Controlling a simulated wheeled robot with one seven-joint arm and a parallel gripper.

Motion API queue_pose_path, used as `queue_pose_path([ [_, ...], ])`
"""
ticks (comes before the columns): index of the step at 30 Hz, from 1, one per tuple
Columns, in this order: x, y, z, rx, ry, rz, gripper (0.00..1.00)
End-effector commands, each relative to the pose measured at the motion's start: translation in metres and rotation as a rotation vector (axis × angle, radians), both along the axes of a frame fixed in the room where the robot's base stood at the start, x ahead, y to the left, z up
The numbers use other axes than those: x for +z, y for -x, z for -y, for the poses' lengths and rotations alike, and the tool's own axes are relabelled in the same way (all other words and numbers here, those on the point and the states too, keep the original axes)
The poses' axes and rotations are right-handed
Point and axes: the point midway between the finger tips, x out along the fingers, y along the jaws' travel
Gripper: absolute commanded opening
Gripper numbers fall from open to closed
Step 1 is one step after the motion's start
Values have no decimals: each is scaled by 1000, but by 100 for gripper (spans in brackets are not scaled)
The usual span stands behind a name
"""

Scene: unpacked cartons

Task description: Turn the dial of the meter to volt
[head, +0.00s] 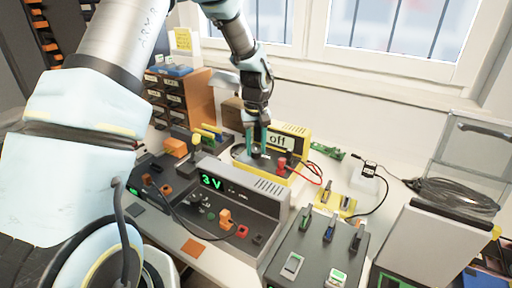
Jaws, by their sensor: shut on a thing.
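The meter (300,141) is a yellow-cased unit at the back middle of the bench, with a light display reading "off". Its dial (257,155) sits on the dark face left of the display and is partly hidden by my fingers. My gripper (257,146) points down over the meter from above, its greenish fingers shut on the dial. The dial's pointer mark is too small to read. Red plugs (282,162) and a red lead are at the meter's right side.
A grey power supply (262,205) showing "3V" stands in front of the meter. A dark box with switches (318,246) stands front right. Small drawers (178,98) are behind left. A black cable coil (450,192) lies at right.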

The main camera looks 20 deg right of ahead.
Motion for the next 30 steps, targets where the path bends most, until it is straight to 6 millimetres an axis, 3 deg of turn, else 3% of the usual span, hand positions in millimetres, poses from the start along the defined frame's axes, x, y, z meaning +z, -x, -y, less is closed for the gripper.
queue_pose_path([
  [15,0,1,0,-427,-1,-2,0],
  [30,-1,1,0,-580,-1,-3,0],
])
